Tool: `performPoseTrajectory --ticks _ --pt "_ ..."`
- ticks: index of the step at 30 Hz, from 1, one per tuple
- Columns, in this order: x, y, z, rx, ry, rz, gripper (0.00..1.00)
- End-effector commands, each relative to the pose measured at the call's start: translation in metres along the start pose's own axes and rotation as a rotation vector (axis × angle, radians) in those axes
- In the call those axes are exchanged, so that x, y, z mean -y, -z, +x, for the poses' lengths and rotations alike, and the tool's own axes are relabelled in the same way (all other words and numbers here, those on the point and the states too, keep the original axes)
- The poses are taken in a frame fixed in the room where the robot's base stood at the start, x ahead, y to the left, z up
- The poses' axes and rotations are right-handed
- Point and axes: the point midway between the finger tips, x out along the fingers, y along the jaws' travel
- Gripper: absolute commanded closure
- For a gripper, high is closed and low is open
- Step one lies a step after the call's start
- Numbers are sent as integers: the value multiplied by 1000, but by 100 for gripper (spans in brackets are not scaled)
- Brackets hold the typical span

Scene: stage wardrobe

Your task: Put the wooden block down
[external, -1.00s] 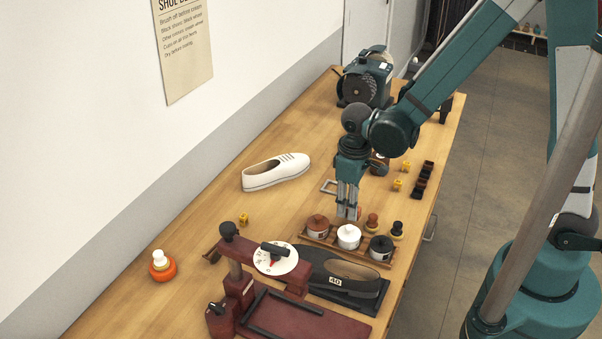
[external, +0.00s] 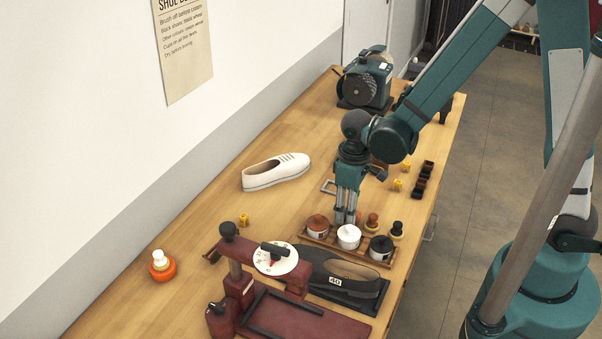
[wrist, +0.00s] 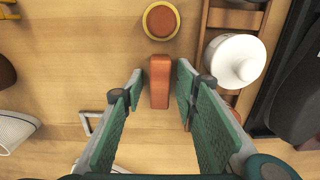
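The wooden block (wrist: 160,82) is reddish brown. In the wrist view it stands between the two fingers of my gripper (wrist: 159,78), with a thin gap on each side, so the gripper is open around it. The block appears to rest on the wooden bench (wrist: 130,45). In the external view my gripper (external: 345,219) points down just behind the rack of pots, fingertips close to the bench. Only a small reddish bit of the block (external: 358,215) shows there, beside the fingers.
A round brush (wrist: 161,20) stands close to the block. A rack with a white-lidded pot (external: 348,236) and two other pots is in front. A white shoe (external: 276,171) lies left.

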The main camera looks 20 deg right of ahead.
Motion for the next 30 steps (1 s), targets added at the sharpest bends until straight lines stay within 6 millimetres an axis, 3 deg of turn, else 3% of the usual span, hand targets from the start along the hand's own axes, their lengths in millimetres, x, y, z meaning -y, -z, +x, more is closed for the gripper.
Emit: performPoseTrajectory --ticks 14,30 --pt "0 0 -7 0 0 0 70" --pt "0 0 -60 0 0 0 70"
